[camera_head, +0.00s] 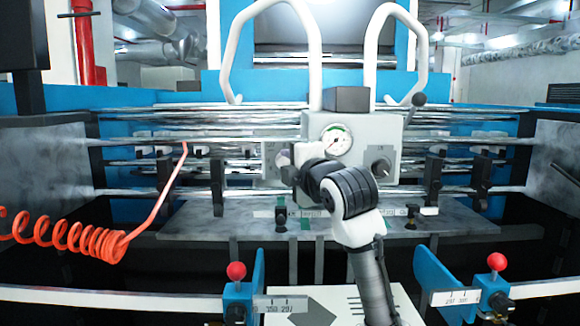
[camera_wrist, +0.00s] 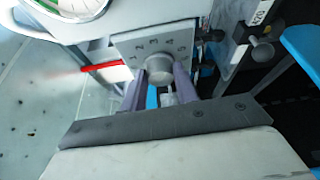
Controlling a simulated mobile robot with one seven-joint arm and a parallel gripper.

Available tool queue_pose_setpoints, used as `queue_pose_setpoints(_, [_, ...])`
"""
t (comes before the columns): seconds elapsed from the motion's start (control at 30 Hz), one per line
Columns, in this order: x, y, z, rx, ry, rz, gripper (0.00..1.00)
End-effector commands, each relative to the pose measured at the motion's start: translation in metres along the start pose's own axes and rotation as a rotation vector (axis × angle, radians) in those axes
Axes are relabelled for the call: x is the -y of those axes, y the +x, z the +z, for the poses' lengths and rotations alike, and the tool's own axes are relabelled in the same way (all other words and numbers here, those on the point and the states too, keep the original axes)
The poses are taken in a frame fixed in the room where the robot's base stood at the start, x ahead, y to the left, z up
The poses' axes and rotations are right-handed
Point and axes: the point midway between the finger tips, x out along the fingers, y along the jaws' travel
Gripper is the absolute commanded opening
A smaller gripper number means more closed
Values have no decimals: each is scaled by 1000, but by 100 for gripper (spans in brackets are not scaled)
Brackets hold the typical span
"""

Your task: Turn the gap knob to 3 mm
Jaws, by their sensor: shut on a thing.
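The gap knob (camera_wrist: 158,70) is a round grey knob in the wrist view. It sits on a grey scale plate (camera_wrist: 150,45) marked with numbers from 1 to 5 above it. My gripper (camera_wrist: 161,82) is shut on the knob, with one finger on each side. No pointer mark on the knob can be made out, so I cannot tell which number it is set to. In the head view my gripper (camera_head: 286,158) is at the left side of the grey control box (camera_head: 360,135); my wrist hides the knob there.
A coiled orange hose (camera_head: 65,238) hangs at the left. Red-topped levers (camera_head: 236,271) stand at the front. Metal rollers cross behind. A blue part (camera_wrist: 302,52) is close at the right in the wrist view.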

Motion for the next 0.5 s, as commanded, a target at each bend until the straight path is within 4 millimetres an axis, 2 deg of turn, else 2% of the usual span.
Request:
queue_pose_setpoints(0.2, [-3,0,0,0,-176,-75,7])
queue_pose_setpoints(0.5, [-5,0,-1,-1,-350,-145,7])
